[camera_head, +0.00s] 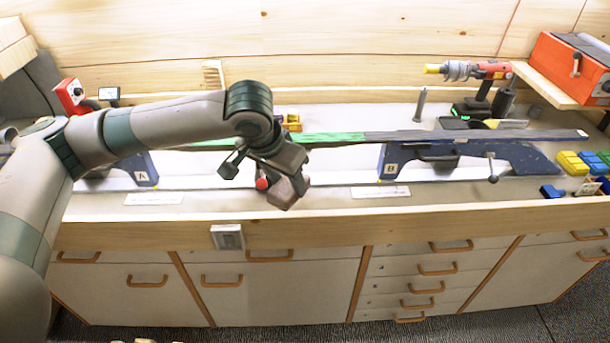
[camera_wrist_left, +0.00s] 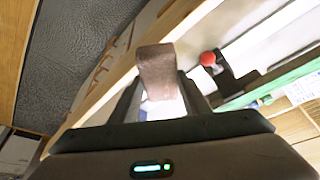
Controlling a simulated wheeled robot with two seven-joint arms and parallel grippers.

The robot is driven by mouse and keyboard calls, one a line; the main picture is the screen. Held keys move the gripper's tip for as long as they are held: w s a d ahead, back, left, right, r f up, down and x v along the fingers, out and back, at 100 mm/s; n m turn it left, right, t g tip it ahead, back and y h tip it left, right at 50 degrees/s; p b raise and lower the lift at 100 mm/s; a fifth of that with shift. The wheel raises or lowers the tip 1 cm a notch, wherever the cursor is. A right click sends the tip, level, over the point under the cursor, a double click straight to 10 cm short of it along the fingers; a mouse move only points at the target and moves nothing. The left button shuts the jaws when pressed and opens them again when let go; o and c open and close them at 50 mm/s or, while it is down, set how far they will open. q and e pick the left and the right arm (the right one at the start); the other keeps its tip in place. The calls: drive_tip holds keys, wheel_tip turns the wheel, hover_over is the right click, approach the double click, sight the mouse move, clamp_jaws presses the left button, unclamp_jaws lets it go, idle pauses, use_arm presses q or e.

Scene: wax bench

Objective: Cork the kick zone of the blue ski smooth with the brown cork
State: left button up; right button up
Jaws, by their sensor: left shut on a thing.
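A long ski (camera_head: 335,138) lies across the bench on two blue stands. Its upper face looks green in the middle and dark grey to the right; I see no clear blue on it. My left gripper (camera_head: 284,178) is shut on the brown cork (camera_head: 287,193), in front of the ski and apart from it. In the left wrist view the cork (camera_wrist_left: 157,70) sticks out between the fingers of the left gripper (camera_wrist_left: 161,98), and a green strip of the ski (camera_wrist_left: 285,80) shows at the right. My arm hides part of the ski. My right gripper is out of view.
The stands are marked A (camera_head: 141,172) and B (camera_head: 420,160). A red knob (camera_head: 262,184) sits beside the left gripper. A drill (camera_head: 475,70) and a red box (camera_head: 575,65) are at the back right. Coloured blocks (camera_head: 572,162) lie at the right end.

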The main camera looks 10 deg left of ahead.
sight(268, 200)
use_arm(q)
drive_tip(key=s+a+f+n+y+b, duration=0.1)
drive_tip(key=s+a+f+n+b, duration=0.1)
drive_tip(key=n, duration=0.1)
drive_tip(key=shift+s+a+f, duration=0.3)
drive_tip(key=shift+a+f, duration=0.1)
drive_tip(key=shift+s+a+f+n+t, duration=0.15)
drive_tip(key=shift+s+a+n+t, duration=0.15)
drive_tip(key=shift+n, duration=0.2)
drive_tip(key=shift+a, duration=0.1)
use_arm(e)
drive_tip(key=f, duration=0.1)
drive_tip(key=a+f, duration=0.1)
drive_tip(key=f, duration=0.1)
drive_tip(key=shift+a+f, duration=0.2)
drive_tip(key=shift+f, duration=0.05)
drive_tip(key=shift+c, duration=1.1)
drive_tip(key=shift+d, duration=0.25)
